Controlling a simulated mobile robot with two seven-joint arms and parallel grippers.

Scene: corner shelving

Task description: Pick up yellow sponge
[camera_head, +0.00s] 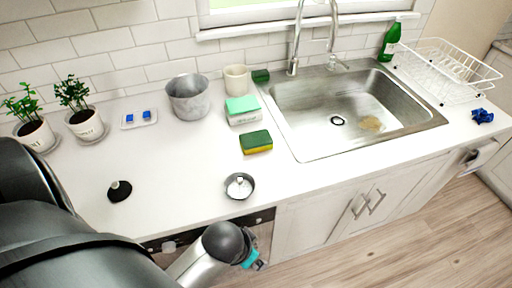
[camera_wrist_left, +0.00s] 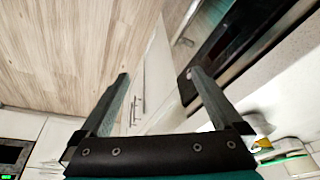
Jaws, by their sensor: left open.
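The yellow sponge (camera_head: 257,147) has a green top layer and lies flat on the white counter, left of the sink. My left gripper (camera_head: 258,264) shows small at the bottom of the head view, in front of the counter's front edge and well away from the sponge. In the left wrist view its two fingers (camera_wrist_left: 160,76) are spread apart with nothing between them. A small yellow patch (camera_wrist_left: 262,143) at the right of that view may be the sponge; I cannot tell for sure. My right gripper is not in view.
A teal-and-white block (camera_head: 242,110) stands behind the sponge, near a metal pot (camera_head: 189,97) and a beige cup (camera_head: 236,79). A small round metal lid (camera_head: 240,186) lies in front. The sink (camera_head: 345,105) is to the right. The counter left of the sponge is mostly clear.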

